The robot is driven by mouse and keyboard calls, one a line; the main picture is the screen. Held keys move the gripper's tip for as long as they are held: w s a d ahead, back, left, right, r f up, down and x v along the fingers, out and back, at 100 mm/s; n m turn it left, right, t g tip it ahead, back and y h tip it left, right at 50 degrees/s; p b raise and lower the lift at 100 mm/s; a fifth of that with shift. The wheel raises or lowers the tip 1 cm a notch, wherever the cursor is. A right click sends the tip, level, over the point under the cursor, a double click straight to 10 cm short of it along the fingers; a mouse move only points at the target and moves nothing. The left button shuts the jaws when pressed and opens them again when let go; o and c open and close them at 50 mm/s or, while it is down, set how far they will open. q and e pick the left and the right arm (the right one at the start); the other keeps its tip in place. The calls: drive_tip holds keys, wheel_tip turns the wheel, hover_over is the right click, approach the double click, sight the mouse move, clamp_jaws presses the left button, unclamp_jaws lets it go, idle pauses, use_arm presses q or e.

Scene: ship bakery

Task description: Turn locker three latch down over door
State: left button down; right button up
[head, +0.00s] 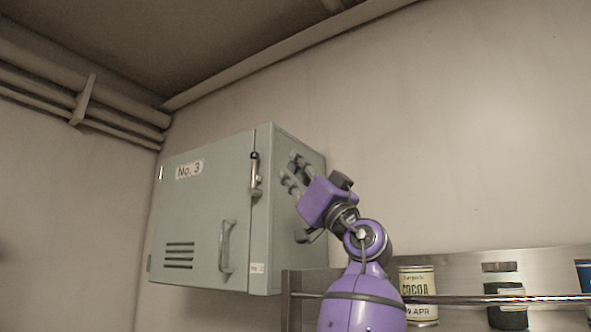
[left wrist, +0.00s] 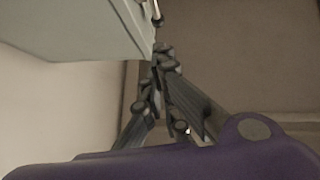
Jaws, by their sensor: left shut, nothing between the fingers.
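The grey-green locker (head: 205,215) marked "No. 3" hangs on the wall with its door shut. Its latch (head: 255,174), a slim metal bar with a dark top end, stands roughly upright at the door's right edge; I cannot tell which end it pivots on. A pull handle (head: 227,247) is lower on the door. My left gripper (head: 289,170) is shut and empty, to the right of the latch in front of the locker's side, apart from the latch. In the left wrist view its fingertips (left wrist: 160,66) are together below a small part of the latch (left wrist: 157,13). My right gripper is out of view.
A metal shelf rail (head: 460,299) runs at lower right, with a cocoa tin (head: 418,284), a dark jar (head: 507,312) and a blue tin (head: 586,272) behind it. Pipes (head: 100,105) run along the upper left wall. The space left of the locker door is clear.

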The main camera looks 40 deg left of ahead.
sight(256, 175)
use_arm(q)
drive_tip(key=a+r, duration=0.1)
drive_tip(key=a, duration=0.1)
drive_tip(key=a+r+p, duration=0.1)
drive_tip(key=a, duration=0.2)
drive_tip(key=a+r+p, duration=0.1)
drive_tip(key=a+r, duration=0.1)
drive_tip(key=shift+w+a, duration=0.15)
drive_tip(key=shift+w, duration=0.1)
drive_tip(key=shift+a, duration=0.3)
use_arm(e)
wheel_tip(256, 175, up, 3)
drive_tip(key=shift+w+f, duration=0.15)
use_arm(q)
drive_tip(key=shift+d, duration=0.1)
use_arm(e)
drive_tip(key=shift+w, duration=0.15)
